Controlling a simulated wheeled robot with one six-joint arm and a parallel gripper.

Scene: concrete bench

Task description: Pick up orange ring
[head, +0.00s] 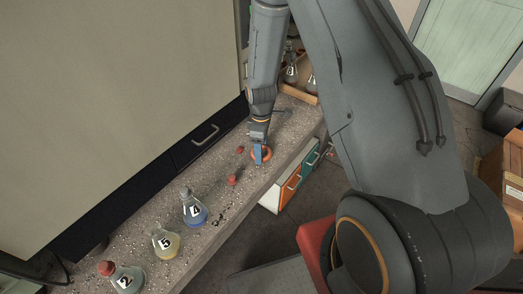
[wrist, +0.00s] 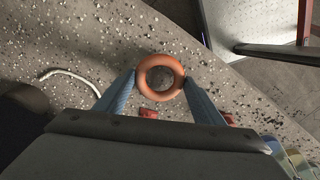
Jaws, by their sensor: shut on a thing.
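The orange ring (wrist: 144,90) is between the two blue fingers of my gripper (wrist: 159,86) in the wrist view, with a fingertip touching it on each side. My gripper is shut on it. In the head view the ring (head: 267,154) shows at the tips of my gripper (head: 259,155), over the concrete bench (head: 226,160) near its front edge. I cannot tell whether the ring is clear of the bench top.
Red stoppers (head: 232,180) lie close to the gripper. Flasks marked 4 (head: 195,209), 5 (head: 166,243) and 2 (head: 124,279) stand along the bench at the lower left. A wooden rack (head: 303,91) with flasks stands behind. Drawers (head: 290,186) sit below the bench edge.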

